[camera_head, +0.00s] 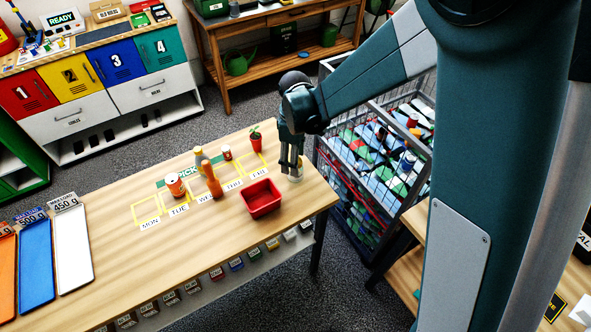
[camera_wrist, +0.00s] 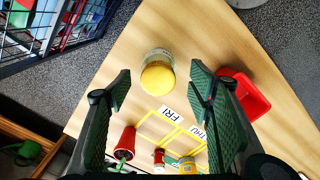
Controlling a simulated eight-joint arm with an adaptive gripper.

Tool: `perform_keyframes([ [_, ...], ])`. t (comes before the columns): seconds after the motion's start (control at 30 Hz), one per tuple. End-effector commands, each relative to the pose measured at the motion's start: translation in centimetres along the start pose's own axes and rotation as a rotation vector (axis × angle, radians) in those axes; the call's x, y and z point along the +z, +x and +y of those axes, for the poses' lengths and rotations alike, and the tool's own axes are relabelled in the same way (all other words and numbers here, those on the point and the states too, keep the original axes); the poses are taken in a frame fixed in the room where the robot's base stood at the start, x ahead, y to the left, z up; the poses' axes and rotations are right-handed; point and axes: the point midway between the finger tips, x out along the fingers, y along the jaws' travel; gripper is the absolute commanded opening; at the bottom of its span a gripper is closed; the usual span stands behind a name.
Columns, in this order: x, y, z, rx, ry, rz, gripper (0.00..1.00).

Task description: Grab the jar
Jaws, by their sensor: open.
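The jar (camera_wrist: 158,77) stands upright on the wooden table in the wrist view, with a yellow lid and a glassy, pale body. In the head view the jar (camera_head: 296,175) is small and partly hidden by my gripper, near the table's right end. My gripper (camera_wrist: 161,88) is open and empty, pointing down. Its fingers (camera_head: 291,166) appear at the jar in the head view. In the wrist view the jar lies between the two fingertips, slightly towards the top. I cannot tell whether the fingertips have reached its height.
A red bin (camera_head: 262,198) stands close beside the right finger. A potted plant (camera_head: 256,138), a can (camera_head: 175,185) and bottles (camera_head: 210,178) stand by the yellow day squares. A wire cage (camera_head: 381,150) full of goods is beyond the table's right edge.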

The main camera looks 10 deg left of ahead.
Motion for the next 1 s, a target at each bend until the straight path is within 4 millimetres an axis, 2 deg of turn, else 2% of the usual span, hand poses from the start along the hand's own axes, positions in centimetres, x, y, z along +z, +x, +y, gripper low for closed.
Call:
perform_keyframes([
  [0.33, 0.0, 2.2, 0.1, 0.000, 0.000, 0.000, 0.52],
  [0.77, 0.0, 2.5, 0.0, 0.000, 0.000, 0.000, 0.52],
  [1.0, 0.1, 3.8, 0.1, 0.000, 0.000, 0.000, 0.52],
])
